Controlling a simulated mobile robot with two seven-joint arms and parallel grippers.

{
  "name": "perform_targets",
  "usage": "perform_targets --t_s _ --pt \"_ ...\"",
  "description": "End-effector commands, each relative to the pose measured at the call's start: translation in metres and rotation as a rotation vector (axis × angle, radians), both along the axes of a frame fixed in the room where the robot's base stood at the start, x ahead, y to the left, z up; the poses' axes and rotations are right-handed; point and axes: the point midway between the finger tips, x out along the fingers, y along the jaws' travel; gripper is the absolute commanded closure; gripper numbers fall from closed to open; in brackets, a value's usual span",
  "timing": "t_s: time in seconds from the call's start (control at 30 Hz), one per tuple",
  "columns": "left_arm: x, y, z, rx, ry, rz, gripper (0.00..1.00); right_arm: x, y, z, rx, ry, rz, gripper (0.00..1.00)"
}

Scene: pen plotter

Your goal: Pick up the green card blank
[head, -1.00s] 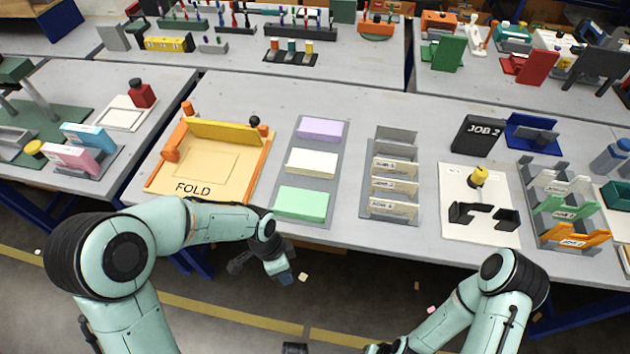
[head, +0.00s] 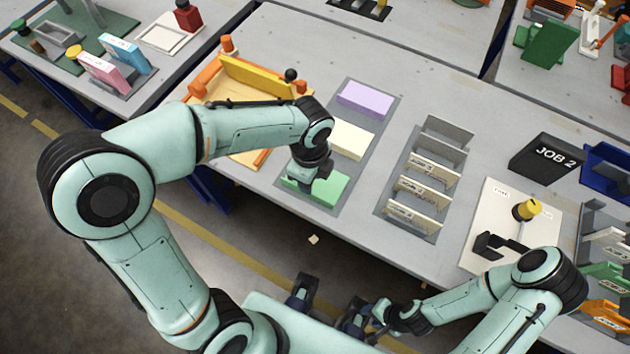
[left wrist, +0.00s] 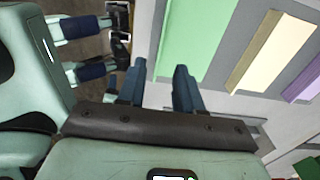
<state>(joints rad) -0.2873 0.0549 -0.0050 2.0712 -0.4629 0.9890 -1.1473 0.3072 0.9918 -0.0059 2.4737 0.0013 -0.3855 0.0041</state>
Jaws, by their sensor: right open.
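The green card blank stack (head: 325,191) lies at the front of a grey tray near the table's front edge. It also shows at the top of the left wrist view (left wrist: 196,38). My left gripper (head: 308,178) is over its left part in the head view and hides some of it. My right gripper (head: 329,303) is open and empty in front of the table.
A cream stack (head: 352,139) and a lilac stack (head: 364,99) lie behind the green one. The yellow folding board (head: 245,152) is to the left, partly behind my left arm. A rack of cards (head: 424,188) stands to the right, with bare table between.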

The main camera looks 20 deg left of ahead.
Motion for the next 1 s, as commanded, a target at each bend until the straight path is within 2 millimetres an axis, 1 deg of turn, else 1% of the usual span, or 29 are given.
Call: perform_targets --t_s 0.03,0.1,0.27,0.37,0.5,0.6,0.7,0.87,0.9,0.97,1.0 --pt "0.0 0.0 -0.01 0.001 0.003 0.0 0.65 -0.001 0.0 -0.002 0.0 0.001 0.0 0.57" --pt "0.0 0.0 -0.018 0.001 0.003 0.001 0.65 -0.001 0.0 -0.004 0.0 0.001 0.0 0.57" --pt "0.0 0.0 -0.027 0.0 0.002 0.002 0.65 -0.001 0.0 -0.005 -0.001 0.002 0.0 0.57" --pt "-0.001 0.0 -0.04 0.001 0.004 0.001 0.65 -0.002 0.0 -0.007 0.0 0.002 0.0 0.57" --pt "-0.003 0.001 -0.062 0.0 0.004 0.001 0.65 -0.003 0.0 -0.011 0.0 0.003 0.0 0.57" --pt "-0.002 0.001 -0.072 0.0 0.003 0.001 0.65 -0.003 0.0 -0.012 0.0 0.003 0.0 0.57" --pt "-0.002 0.001 -0.076 0.0 0.0 0.001 0.65 -0.003 0.0 -0.013 0.0 0.003 0.0 0.57" --pt "-0.002 0.001 -0.076 -0.001 -0.001 0.002 0.65 -0.003 0.0 -0.012 0.0 0.003 0.0 0.57" --pt "-0.002 0.001 -0.076 -0.001 -0.001 0.002 0.68 -0.003 0.0 -0.012 0.0 0.003 0.0 0.57" --pt "-0.002 0.001 -0.076 -0.001 -0.001 0.002 0.88 -0.003 0.0 -0.012 0.0 0.003 0.0 0.57" --pt "-0.002 0.001 -0.075 -0.001 -0.001 0.002 1.0 -0.003 0.0 -0.012 0.0 0.003 0.0 0.57"
